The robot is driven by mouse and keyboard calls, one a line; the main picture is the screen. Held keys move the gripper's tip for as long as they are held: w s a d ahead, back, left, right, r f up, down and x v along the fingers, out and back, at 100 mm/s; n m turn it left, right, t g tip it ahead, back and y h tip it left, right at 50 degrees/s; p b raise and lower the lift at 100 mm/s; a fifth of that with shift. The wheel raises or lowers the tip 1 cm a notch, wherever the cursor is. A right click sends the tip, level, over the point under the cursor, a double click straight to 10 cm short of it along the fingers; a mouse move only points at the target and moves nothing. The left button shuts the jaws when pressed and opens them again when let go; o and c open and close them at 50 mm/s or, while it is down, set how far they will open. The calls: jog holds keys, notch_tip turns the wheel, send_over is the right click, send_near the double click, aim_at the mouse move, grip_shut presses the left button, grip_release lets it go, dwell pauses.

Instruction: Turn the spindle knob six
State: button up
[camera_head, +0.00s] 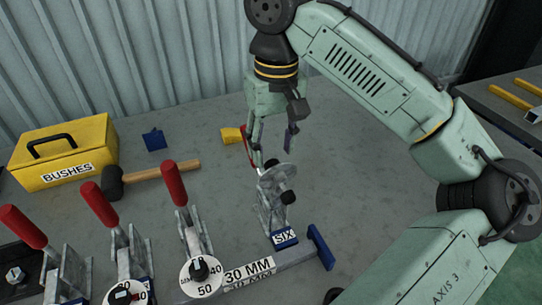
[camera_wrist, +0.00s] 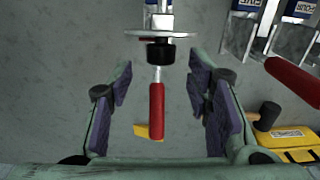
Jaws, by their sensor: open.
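The fixture labelled SIX (camera_head: 283,237) stands upright near the front right of the table. It carries a pale round disc (camera_head: 277,178), seen nearly edge-on. One black knob (camera_head: 288,197) is on its near side, and another dark knob-like part (camera_head: 271,163) is on the side toward my gripper. In the wrist view a black knob (camera_wrist: 160,53) sits just in front of the disc (camera_wrist: 145,34). A red lever handle (camera_wrist: 157,112) lies between the finger sides. My gripper (camera_head: 273,148) is open and points down just behind the fixture. Its purple pads (camera_wrist: 161,80) hold nothing.
More red-handled fixtures (camera_head: 101,205) stand in a row to the left, with dials. A mallet (camera_head: 160,175), a yellow BUSHES box (camera_head: 65,155) and a blue block (camera_head: 154,140) lie behind. A yellow block (camera_head: 231,135) is near my gripper. A corrugated wall backs the table.

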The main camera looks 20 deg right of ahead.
aim_at(271, 160)
jog(key=shift+a+f, duration=0.1)
jog(key=shift+f, duration=1.65)
jog(key=shift+c, duration=0.5)
grip_shut()
